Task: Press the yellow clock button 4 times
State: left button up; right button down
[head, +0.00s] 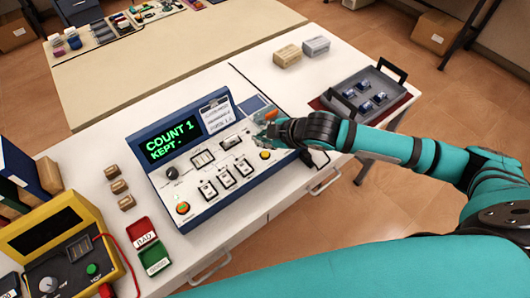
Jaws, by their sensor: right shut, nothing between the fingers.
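The control panel (228,188) is a blue and white box on the white table. Its screen (170,140) reads "COUNT 1" and "KEPT -" in green. A small yellow button (265,155) sits near the panel's right end and is in plain view. My right gripper (265,122) is shut and empty, over the upper right part of the panel. It is above the yellow button in the picture and appears apart from it; its exact height is hard to tell. My left gripper is not in view.
The panel also carries a red button (183,208), a black knob (172,173) and several switches. A tray (369,92) with small blue parts stands at the right. Two boxes (288,56) stand behind. A yellow meter (62,245) and red and green bins stand at the left.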

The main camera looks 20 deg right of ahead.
jog(key=shift+r, duration=0.1)
notch_tip(320, 180, up, 4)
jog(key=p, duration=0.3)
jog(key=shift+p, duration=0.3)
jog(key=shift+f, duration=0.35)
jog(key=b, duration=0.8)
send_over(263, 156)
notch_tip(263, 156, down, 7)
jog(key=shift+d+r, duration=0.1)
jog(key=shift+w+f+b, duration=0.1)
jog(key=shift+f+b, duration=0.2)
jog(key=shift+f, duration=0.55)
jog(key=shift+f, duration=0.15)
jog(key=shift+f, duration=0.25)
